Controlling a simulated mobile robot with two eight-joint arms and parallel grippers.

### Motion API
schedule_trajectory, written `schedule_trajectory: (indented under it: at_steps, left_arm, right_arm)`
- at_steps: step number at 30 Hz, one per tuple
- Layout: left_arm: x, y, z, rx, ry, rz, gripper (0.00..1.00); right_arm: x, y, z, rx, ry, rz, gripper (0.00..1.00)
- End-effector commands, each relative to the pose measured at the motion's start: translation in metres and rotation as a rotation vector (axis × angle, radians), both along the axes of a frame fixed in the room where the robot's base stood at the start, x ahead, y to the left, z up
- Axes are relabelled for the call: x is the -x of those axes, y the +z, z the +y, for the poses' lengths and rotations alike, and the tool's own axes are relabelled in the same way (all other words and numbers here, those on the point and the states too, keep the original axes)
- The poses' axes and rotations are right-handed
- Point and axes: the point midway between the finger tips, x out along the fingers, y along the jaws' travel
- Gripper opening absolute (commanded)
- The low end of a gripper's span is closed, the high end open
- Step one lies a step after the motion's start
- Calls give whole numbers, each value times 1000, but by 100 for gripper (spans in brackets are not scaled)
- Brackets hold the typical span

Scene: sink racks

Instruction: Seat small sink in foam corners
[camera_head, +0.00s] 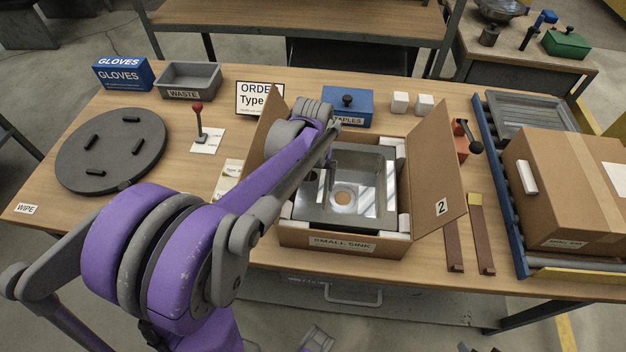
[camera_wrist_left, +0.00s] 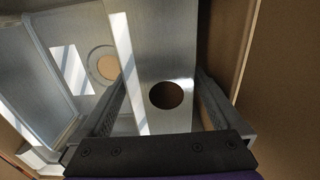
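The small steel sink (camera_head: 365,212) lies inside the open cardboard box (camera_head: 330,243) labelled SMALL SINK. White foam corners show at the front right (camera_head: 404,222), front left (camera_head: 287,211) and back right (camera_head: 393,146). The back left corner is hidden by my left arm. I cannot tell whether the sink sits fully down in the foam. My left gripper (camera_head: 325,178) reaches into the box at the sink's left side. In the left wrist view, its fingers (camera_wrist_left: 166,78) are spread either side of the sink's flat ledge (camera_wrist_left: 152,65) with a round hole. No clear grip shows.
The box flaps stand out left (camera_head: 268,130) and right (camera_head: 437,165). A closed carton (camera_head: 560,190) sits on the roller rack at the right. A grey disc (camera_head: 110,165), waste tray (camera_head: 188,80) and red-knobbed lever (camera_head: 198,120) stand left. Brown strips (camera_head: 482,240) lie right of the box.

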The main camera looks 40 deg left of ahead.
Motion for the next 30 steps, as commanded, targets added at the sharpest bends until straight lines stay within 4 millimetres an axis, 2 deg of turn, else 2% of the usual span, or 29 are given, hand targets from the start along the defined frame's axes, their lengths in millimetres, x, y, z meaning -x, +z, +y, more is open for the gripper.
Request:
schedule_trajectory:
  at_steps: [6, 10, 21, 25, 30]
  left_arm:
    - [0, 1, 0, 0, 0, 0, 100]
    - [0, 12, 0, 0, 0, 0, 100]
    - [0, 88, 0, 0, 0, 0, 100]
    - [0, 108, 0, 0, 0, 0, 100]
    - [0, 120, 0, 0, 0, 0, 100]
  right_arm:
    - [0, 1, 0, 0, 0, 0, 50]
    - [0, 2, 0, 0, 0, -1, 50]
    - [-2, 12, 0, 0, 0, -4, 50]
    - [-2, 14, 0, 0, 0, -5, 50]
    - [-3, 15, 0, 0, 0, -5, 50]
